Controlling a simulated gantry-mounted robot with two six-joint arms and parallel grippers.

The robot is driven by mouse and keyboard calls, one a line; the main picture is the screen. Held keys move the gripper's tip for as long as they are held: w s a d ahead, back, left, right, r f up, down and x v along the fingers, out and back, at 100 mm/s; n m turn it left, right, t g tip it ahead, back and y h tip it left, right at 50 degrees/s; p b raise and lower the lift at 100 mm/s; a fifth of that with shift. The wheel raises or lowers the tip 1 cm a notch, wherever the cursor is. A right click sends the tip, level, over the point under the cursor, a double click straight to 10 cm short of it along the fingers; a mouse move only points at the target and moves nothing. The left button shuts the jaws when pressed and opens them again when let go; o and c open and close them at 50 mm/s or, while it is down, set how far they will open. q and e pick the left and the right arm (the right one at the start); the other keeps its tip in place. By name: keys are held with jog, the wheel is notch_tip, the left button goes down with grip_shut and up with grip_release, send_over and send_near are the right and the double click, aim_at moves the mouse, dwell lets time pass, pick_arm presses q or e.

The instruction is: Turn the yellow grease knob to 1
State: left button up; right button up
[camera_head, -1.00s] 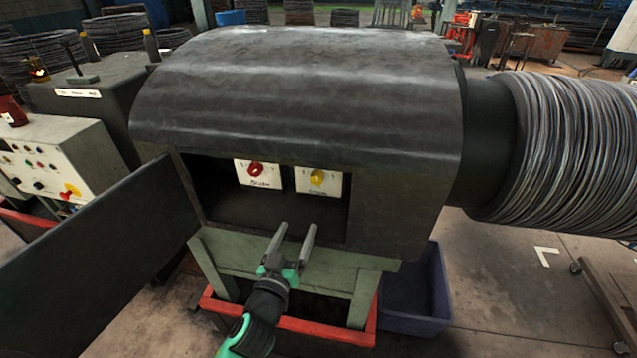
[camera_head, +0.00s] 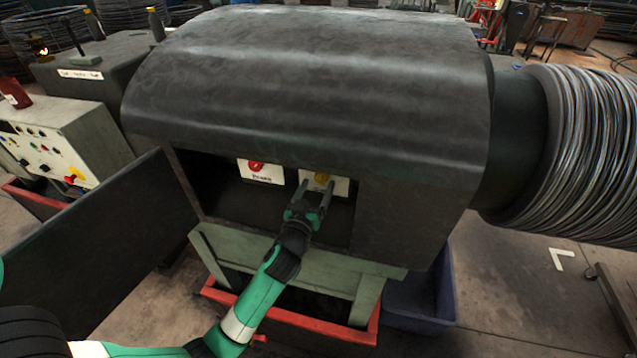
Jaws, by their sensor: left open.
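The yellow grease knob (camera_head: 321,178) sits on a white plate (camera_head: 341,187) inside the open recess of the dark machine housing. My left gripper (camera_head: 316,184) is open in front of that plate, its two fingers pointing at the knob, one towards each side of it. I cannot tell whether the fingers touch the knob. The gripper covers the plate's lower part, and the knob's setting cannot be read. My right gripper is not in view.
A red knob (camera_head: 256,166) on its own white plate sits just left of the yellow one. The open door panel (camera_head: 95,245) stands at the left. The housing's hood (camera_head: 310,85) overhangs the recess. A wire-wound drum (camera_head: 590,150) is at the right.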

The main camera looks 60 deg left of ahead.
pick_arm(q)
jog(key=shift+x, duration=1)
grip_shut()
jog(key=shift+m, duration=0.3)
